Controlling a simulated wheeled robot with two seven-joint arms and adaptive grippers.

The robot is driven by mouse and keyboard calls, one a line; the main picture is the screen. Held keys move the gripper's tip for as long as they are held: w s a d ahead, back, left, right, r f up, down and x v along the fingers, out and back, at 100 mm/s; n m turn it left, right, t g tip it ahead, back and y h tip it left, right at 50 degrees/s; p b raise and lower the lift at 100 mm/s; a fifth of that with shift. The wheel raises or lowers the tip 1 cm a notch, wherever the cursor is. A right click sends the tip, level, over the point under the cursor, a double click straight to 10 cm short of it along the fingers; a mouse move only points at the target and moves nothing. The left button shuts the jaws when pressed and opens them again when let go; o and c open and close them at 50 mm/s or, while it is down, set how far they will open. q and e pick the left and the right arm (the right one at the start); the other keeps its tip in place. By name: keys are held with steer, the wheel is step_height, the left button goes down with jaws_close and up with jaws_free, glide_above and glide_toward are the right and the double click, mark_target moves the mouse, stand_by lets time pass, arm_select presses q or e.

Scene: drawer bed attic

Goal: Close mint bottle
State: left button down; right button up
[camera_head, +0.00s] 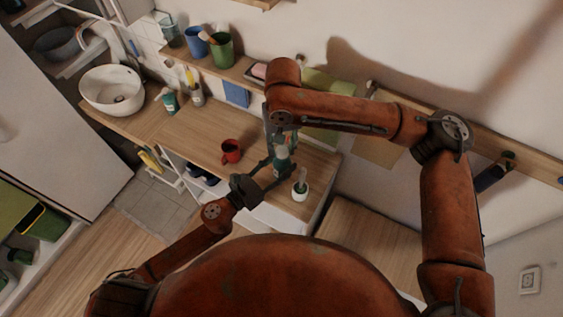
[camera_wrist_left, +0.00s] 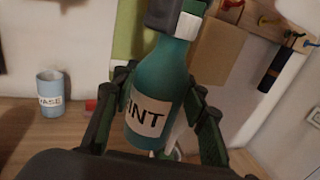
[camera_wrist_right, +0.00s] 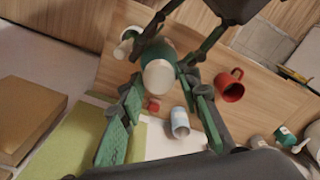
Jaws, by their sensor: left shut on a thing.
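The teal mint bottle (camera_wrist_left: 160,90), with a white label reading "INT", is held nearly upright in my left gripper (camera_head: 265,172), whose fingers close around its body. The bottle also shows in the head view (camera_head: 282,160). In the right wrist view a round white top (camera_wrist_right: 158,77) faces the camera; I cannot tell whether it is a cap lying on the bottle. My right gripper (camera_wrist_right: 160,90) is above the bottle, its fingers apart on either side of the white top with visible gaps. A dark finger part hides some of the bottle's neck in the left wrist view.
A red mug (camera_head: 231,151) stands on the wooden counter (camera_head: 195,130), left of the grippers. A cup labelled "VASE" (camera_wrist_left: 51,94) and a small red object (camera_wrist_left: 90,105) are behind. A white basin (camera_head: 112,90) is far left.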

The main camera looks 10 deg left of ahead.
steer(key=o, duration=0.4)
steer(key=shift+c, duration=0.2)
steer(key=shift+r, duration=0.15)
step_height(320, 180, up, 12)
steer(key=shift+d+f, duration=0.1)
steer(key=shift+f, duration=0.1)
